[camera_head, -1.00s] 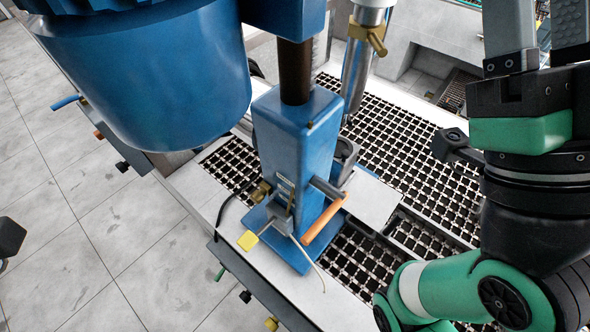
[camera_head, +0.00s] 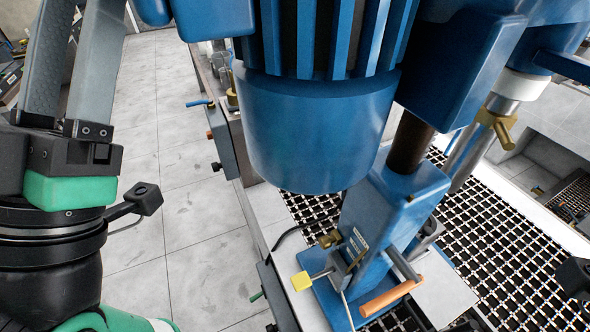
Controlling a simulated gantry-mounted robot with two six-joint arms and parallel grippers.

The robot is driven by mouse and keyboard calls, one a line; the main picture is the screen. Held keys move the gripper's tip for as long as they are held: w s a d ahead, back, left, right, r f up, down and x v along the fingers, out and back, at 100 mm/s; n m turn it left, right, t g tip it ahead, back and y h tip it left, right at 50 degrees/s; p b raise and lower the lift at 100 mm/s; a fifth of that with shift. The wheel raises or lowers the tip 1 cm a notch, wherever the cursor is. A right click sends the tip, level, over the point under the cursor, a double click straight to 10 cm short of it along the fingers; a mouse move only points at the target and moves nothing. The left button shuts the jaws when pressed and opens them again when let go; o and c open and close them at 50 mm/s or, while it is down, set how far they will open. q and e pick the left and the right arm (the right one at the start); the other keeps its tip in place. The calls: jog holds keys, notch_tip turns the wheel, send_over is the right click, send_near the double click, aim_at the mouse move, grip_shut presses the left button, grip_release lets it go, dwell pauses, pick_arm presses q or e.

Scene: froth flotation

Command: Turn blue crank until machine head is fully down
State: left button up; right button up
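The blue machine head (camera_head: 318,125) fills the top middle of the view. It is raised on a dark shaft (camera_head: 410,143) above a blue column (camera_head: 392,212). A stretch of bare shaft shows between head and column. The crank on the column's front has a short grey arm (camera_head: 402,262) and an orange handle (camera_head: 390,298); I see no blue on it. My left gripper (camera_head: 88,15) is at the upper left, pointing up, its two grey fingers apart with nothing between them. Its tips run to the frame's top edge. It is well away from the crank. My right gripper is out of view.
A yellow tab (camera_head: 301,281) on a rod and a brass fitting (camera_head: 330,239) stick out left of the column. A dark grating (camera_head: 500,240) lies right and behind. A small blue lever (camera_head: 200,103) stands at the bench's left. Tiled floor (camera_head: 185,200) at left is clear.

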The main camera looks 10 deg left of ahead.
pick_arm(q)
jog(key=w+f+n+g+p, duration=0.2)
jog(key=w+f+n+g, duration=0.4)
jog(key=w+f, duration=0.6)
notch_tip(320, 180, down, 24)
jog(key=w+d+r+n+g+p, duration=0.1)
jog(key=w+d+n+g+p, duration=0.15)
jog(key=n+g, duration=0.4)
jog(key=shift+n+t, duration=0.75)
jog(key=w+b, duration=0.1)
jog(key=w, duration=0.2)
jog(key=w+d+f+b, duration=0.1)
jog(key=w, duration=0.3)
jog(key=w+d+b, duration=0.1)
jog(key=w+b, duration=0.1)
jog(key=w, duration=0.2)
jog(key=shift+w+f, duration=0.2)
jog(key=shift+f, duration=0.2)
grip_shut()
